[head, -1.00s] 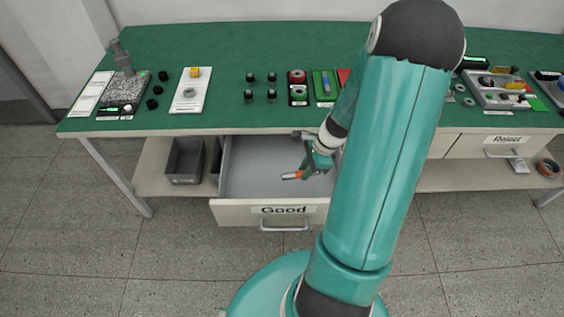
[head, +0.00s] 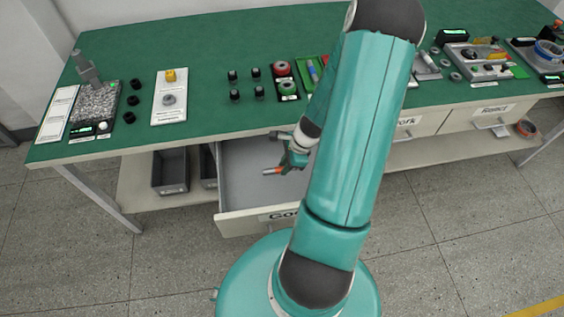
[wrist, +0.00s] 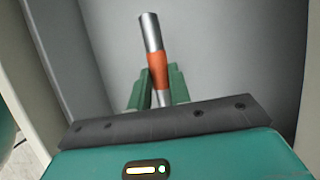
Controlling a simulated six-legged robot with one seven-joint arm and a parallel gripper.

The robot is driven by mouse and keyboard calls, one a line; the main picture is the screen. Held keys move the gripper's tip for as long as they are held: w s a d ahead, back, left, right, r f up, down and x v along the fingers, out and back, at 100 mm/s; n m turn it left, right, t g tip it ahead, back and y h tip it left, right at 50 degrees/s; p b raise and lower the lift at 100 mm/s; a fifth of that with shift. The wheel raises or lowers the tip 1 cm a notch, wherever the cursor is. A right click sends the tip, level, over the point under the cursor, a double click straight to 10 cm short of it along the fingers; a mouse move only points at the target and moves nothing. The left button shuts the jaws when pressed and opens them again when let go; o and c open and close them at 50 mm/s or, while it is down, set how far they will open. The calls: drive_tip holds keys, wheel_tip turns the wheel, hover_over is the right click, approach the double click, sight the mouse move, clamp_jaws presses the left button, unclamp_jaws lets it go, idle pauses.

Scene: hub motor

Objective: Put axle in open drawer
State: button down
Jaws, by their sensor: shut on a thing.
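My gripper (head: 283,168) is over the open drawer (head: 245,158) labelled "Good", below the level of the green tabletop. It is shut on the axle, a thin rod. In the wrist view the axle (wrist: 153,40) is a silver rod with an orange band, standing out between the two green fingers. The drawer's grey floor and side walls surround it in that view. I cannot tell whether the axle touches the drawer floor. My arm hides the right part of the drawer and some of its label.
The green workbench (head: 210,115) stands above the drawer, its front edge close to my arm. Grey bins (head: 170,172) sit on the shelf left of the drawer. Closed drawers, one labelled "Reject" (head: 490,112), are to the right. Several small parts stand on the bench.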

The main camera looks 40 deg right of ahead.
sight(282, 182)
drive_tip(key=shift+s+f, duration=0.25)
drive_tip(key=shift+s, duration=0.1)
drive_tip(key=shift+w+f, duration=0.15)
drive_tip(key=shift+f, duration=0.65)
drive_tip(key=shift+s+f, duration=0.2)
drive_tip(key=shift+f, duration=0.1)
drive_tip(key=shift+w+f, duration=0.1)
drive_tip(key=shift+f, duration=1.35)
drive_tip(key=shift+f, duration=0.5)
idle(0.3)
drive_tip(key=c, duration=0.8)
unclamp_jaws()
drive_tip(key=shift+r, duration=0.1)
drive_tip(key=shift+r, duration=3.4)
